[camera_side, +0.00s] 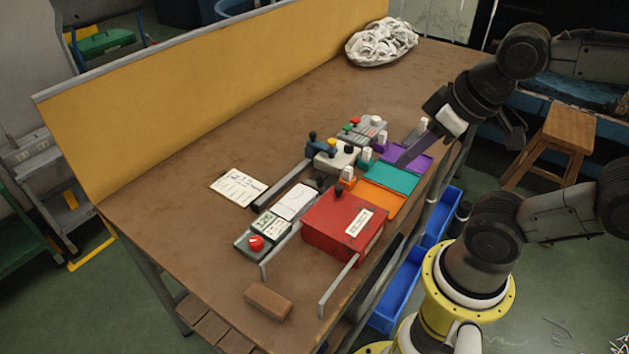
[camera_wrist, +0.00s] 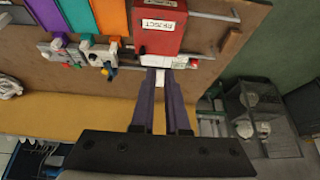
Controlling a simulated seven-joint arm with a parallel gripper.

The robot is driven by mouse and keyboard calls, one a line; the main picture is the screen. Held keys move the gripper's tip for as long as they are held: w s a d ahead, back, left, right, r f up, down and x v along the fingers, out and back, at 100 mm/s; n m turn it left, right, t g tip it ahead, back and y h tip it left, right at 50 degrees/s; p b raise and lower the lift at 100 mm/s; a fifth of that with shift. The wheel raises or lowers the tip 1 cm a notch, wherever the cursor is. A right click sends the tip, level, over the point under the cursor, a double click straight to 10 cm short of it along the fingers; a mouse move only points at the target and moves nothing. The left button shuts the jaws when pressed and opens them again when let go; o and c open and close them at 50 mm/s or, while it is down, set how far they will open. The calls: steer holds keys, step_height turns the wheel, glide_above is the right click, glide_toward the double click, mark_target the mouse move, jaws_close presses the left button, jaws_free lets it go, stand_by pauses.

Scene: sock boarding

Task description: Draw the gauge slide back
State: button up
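A small blue slide piece with dark knobs (camera_side: 321,147), which looks like the gauge slide, sits at the far end of a dark rail (camera_side: 283,184), against a pale block (camera_side: 336,158). My gripper (camera_side: 401,163) is over the purple tray in the side view, apart from the slide. In the wrist view my two long fingers (camera_wrist: 161,72) have a narrow gap between them. A white card shows behind the gap; nothing appears held. The fingers hide part of the rail area there.
A red box (camera_side: 335,225) marked REJECT stands on the table near purple, teal (camera_side: 391,178) and orange (camera_side: 382,201) trays. A grey box with a red button (camera_side: 256,243), a written card (camera_side: 238,187) and a brown block (camera_side: 269,301) lie nearby. The far table is mostly clear.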

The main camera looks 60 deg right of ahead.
steer(key=shift+o, duration=1.2)
steer(key=shift+n, duration=0.3)
steer(key=o, duration=0.3)
steer(key=w+r+n, duration=0.1)
steer(key=w+r, duration=0.1)
steer(key=r, duration=0.1)
steer(key=shift+w, duration=0.3)
steer(key=shift+o, duration=0.2)
steer(key=n+g, duration=0.1)
steer(key=g, duration=0.5)
glide_above(319, 179)
step_height(319, 179, down, 11)
step_height(319, 179, down, 14)
steer(key=shift+r, duration=0.1)
steer(key=shift+c, duration=0.2)
